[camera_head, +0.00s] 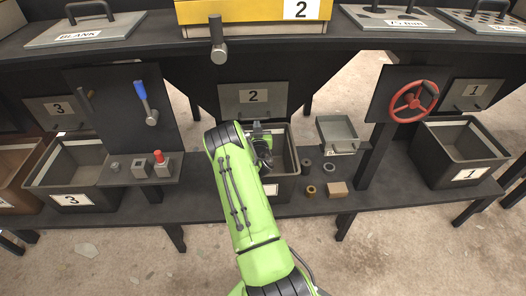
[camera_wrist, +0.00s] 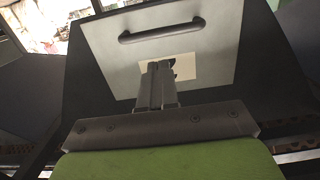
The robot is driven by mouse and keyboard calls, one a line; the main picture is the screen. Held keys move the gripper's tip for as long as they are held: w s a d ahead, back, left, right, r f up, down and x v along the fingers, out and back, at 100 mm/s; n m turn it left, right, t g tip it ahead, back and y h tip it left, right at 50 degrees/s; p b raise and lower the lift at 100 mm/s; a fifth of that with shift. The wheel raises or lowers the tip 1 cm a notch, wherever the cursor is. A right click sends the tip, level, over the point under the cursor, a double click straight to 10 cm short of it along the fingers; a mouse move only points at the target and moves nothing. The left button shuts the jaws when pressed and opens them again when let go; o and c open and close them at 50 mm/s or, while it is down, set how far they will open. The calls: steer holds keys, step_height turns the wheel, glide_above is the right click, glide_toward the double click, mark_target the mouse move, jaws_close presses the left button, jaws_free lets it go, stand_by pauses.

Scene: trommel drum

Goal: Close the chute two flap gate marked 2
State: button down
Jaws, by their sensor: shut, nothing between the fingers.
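The chute two flap gate (camera_head: 232,105) is a grey plate with a "2" label under the middle chute in the head view. In the wrist view the grey plate (camera_wrist: 105,55) fills the upper middle, with a dark bar handle (camera_wrist: 162,30) near its top edge. My gripper (camera_head: 258,129) is just below and in front of the gate, above bin two (camera_head: 285,155). In the wrist view my gripper's fingers (camera_wrist: 160,68) are together and empty, covering much of the plate's pale label (camera_wrist: 186,66). Whether the fingertips touch the plate cannot be told.
A lever with a blue grip (camera_head: 147,103) and a red button box (camera_head: 161,164) stand left. A small grey tray (camera_head: 338,134) and a red handwheel (camera_head: 414,101) are right. A dark handle (camera_head: 218,40) hangs above the gate. Bins three (camera_head: 73,187) and one (camera_head: 461,164) flank.

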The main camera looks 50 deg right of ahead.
steer(key=s+a+f+b, duration=0.2)
steer(key=s+a+b, duration=0.3)
steer(key=a, duration=0.1)
steer(key=shift+s+a+f, duration=0.15)
steer(key=shift+a, duration=0.05)
stand_by(0.4)
